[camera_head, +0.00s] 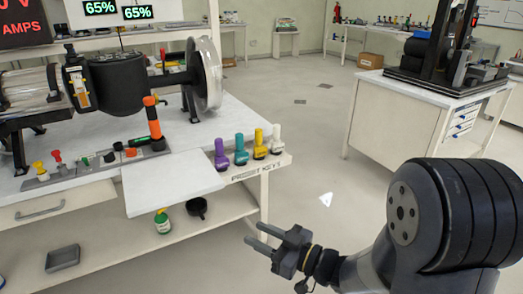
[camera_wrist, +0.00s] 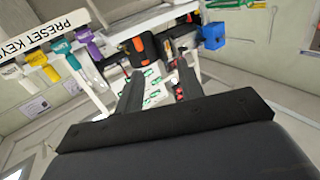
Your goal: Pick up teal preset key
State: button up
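The teal preset key (camera_head: 241,151) stands in a row on the labelled ledge at the bench's right end, between the purple key (camera_head: 221,155) and the yellow key (camera_head: 260,146). A white key (camera_head: 276,141) is at the right end of the row. The teal key also shows at the upper left of the wrist view (camera_wrist: 64,49), beside the PRESET KEY label. My gripper (camera_head: 256,234) is in front of and below the row, clear of the keys. Its two fingers are apart with nothing between them, and they also show in the wrist view (camera_wrist: 160,88).
The bench (camera_head: 175,183) holds a spool machine and several coloured knobs left of the keys. A green bottle (camera_head: 162,221) and a black cup (camera_head: 197,207) sit on the lower shelf. Another bench (camera_head: 395,112) stands at the right. Floor between the benches is open.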

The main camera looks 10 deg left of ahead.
aim_at(241, 157)
jog(key=i+j+z, duration=0.25)
jog(key=i+j, duration=0.25)
jog(key=i+j+z, duration=0.25)
jog(key=i+j, duration=0.15)
jog(key=j, duration=0.2)
